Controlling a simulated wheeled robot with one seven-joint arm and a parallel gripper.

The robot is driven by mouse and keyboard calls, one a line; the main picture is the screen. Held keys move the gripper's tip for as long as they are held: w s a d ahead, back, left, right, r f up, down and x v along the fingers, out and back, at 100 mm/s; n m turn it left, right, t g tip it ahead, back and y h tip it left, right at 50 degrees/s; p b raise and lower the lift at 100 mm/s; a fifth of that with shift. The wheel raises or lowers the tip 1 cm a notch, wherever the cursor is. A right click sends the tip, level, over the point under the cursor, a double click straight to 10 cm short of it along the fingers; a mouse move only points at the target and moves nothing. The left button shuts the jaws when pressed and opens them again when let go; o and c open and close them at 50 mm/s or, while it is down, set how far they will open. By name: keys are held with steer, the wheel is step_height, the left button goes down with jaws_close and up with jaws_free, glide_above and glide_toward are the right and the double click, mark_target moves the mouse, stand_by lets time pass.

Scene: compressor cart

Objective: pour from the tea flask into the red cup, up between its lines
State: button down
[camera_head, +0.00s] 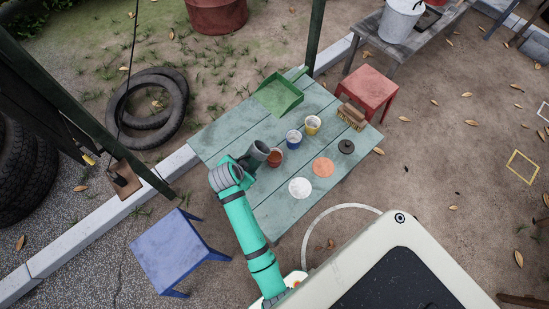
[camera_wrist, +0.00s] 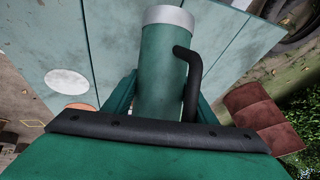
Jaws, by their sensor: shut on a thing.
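The tea flask (camera_head: 259,151) is in my gripper (camera_head: 244,166), held over the green table beside the red cup (camera_head: 275,157). In the wrist view the flask (camera_wrist: 165,60) is a green cylinder with a grey rim and a black curved handle, between my gripper's fingers (camera_wrist: 162,98). In the head view its grey end leans up and right, close to the red cup; whether they touch I cannot tell. The red cup stands upright. Its lines and fill level are too small to read, and no stream shows. The wrist view does not show the cup.
An orange disc (camera_head: 322,167), a white disc (camera_head: 300,188) and a black lid (camera_head: 346,146) lie to the right. A brush (camera_head: 351,117) and green dustpan (camera_head: 278,94) are farther back.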

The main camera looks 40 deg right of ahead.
steer(key=shift+r+h, duration=0.25)
steer(key=shift+h, duration=0.55)
steer(key=shift+w+a, duration=0.1)
steer(key=shift+a+r+n+h+b, duration=0.1)
steer(key=shift+a+n+h+b, duration=0.1)
steer(key=shift+h+b, duration=0.25)
steer(key=shift+a+n+h+b, duration=0.1)
steer(key=shift+n+h+b, duration=0.15)
steer(key=shift+h, duration=0.4)
steer(key=shift+h+b, duration=0.5)
steer(key=shift+h, duration=0.6)
steer(key=shift+f+n+t+h+b, duration=0.35)
steer(key=shift+h+b, duration=0.3)
steer(key=shift+h, duration=0.35)
steer(key=shift+d, duration=0.1)
steer(key=shift+r, duration=2.5)
